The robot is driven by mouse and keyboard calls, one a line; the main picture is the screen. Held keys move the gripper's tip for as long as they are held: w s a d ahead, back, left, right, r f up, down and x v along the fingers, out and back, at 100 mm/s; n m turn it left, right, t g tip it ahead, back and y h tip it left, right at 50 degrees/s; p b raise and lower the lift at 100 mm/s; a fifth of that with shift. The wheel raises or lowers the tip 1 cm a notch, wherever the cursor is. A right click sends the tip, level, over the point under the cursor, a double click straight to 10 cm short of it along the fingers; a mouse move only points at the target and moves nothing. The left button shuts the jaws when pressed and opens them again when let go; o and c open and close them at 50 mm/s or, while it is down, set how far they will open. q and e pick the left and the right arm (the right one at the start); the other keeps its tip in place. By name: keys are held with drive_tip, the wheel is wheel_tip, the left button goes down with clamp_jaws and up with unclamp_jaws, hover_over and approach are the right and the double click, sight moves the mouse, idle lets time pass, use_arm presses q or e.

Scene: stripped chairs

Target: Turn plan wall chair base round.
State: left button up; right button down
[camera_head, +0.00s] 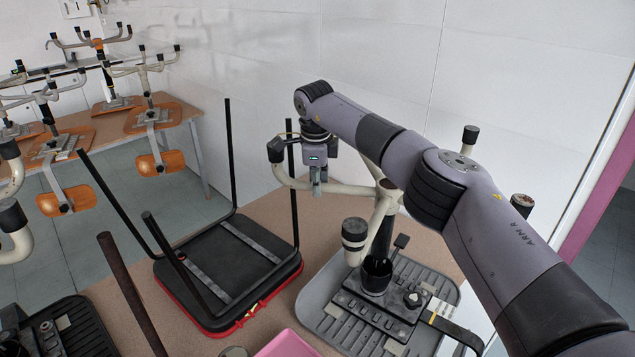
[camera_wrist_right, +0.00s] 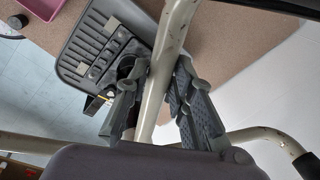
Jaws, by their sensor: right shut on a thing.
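The chair base by the wall has cream legs (camera_head: 336,187) with black end caps and a dark column. It stands upside down on a grey ribbed seat shell (camera_head: 317,301). My right gripper (camera_head: 318,186) reaches over from the right and is shut on one cream leg at the wall side. In the right wrist view the leg (camera_wrist_right: 163,72) runs between the two fingers (camera_wrist_right: 168,112), with the grey seat shell (camera_wrist_right: 76,68) beyond. My arm hides part of the base in the head view. My left gripper is not in view.
A black seat with upright black legs (camera_head: 225,262) and a red edge lies to the left on the brown tabletop (camera_head: 268,213). A pink tray (camera_head: 287,346) is at the front. Several chair bases with orange seats (camera_head: 158,163) stand on a far table. The white wall (camera_head: 270,75) is close behind.

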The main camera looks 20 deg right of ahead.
drive_tip(key=c, duration=1.4)
unclamp_jaws()
drive_tip(key=shift+o, duration=0.2)
drive_tip(key=shift+r, duration=0.1)
wheel_tip(320, 180, up, 12)
drive_tip(key=s+a, duration=0.1)
drive_tip(key=s, duration=0.1)
drive_tip(key=shift+f, duration=0.2)
drive_tip(key=shift+s+f, duration=0.1)
